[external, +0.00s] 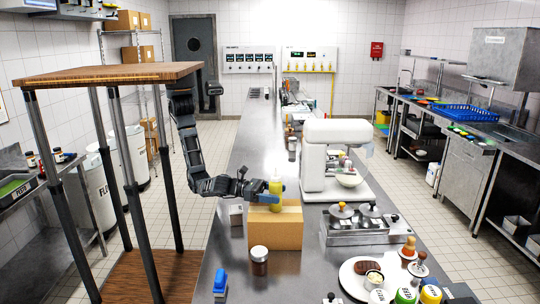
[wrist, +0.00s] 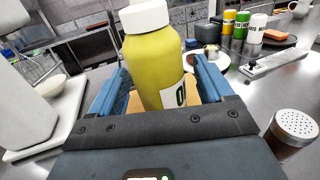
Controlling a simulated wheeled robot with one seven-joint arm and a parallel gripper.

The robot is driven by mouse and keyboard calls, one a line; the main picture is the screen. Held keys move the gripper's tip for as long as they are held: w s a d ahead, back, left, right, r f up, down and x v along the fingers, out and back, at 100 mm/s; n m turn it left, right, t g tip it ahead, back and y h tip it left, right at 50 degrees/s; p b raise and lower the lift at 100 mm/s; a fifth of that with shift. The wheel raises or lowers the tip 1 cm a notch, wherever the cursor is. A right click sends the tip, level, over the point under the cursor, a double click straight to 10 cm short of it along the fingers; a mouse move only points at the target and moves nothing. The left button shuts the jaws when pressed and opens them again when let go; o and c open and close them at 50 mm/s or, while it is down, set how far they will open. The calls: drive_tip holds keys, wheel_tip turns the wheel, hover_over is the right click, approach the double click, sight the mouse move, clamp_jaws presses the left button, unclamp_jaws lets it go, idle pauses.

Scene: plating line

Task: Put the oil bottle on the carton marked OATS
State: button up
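The oil bottle (external: 276,186) is yellow-green with a white cap. It stands upright at the top of a brown carton (external: 275,232) on the steel counter. In the wrist view, the bottle (wrist: 154,60) is between the two blue fingers of my gripper (wrist: 162,88), with a little space beside it. My gripper (external: 267,198) looks open around the lower part of the bottle. Brown carton top (wrist: 136,104) shows beneath the bottle. No OATS marking is readable on the carton face in view. The bottle's base is partly hidden by a finger.
A dark jar with a metal lid (external: 259,260) stands in front of the carton. A white mixer (external: 335,150) and a metal tray of lidded pots (external: 358,228) are to the right. A small box (external: 236,214) is at left.

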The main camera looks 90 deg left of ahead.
drive_tip(key=shift+r, duration=0.1)
drive_tip(key=shift+s, duration=0.2)
drive_tip(key=v, duration=1.1)
drive_tip(key=shift+s+a+b, duration=0.2)
drive_tip(key=shift+s+b, duration=0.05)
drive_tip(key=shift+b, duration=0.1)
drive_tip(key=shift+r, duration=0.1)
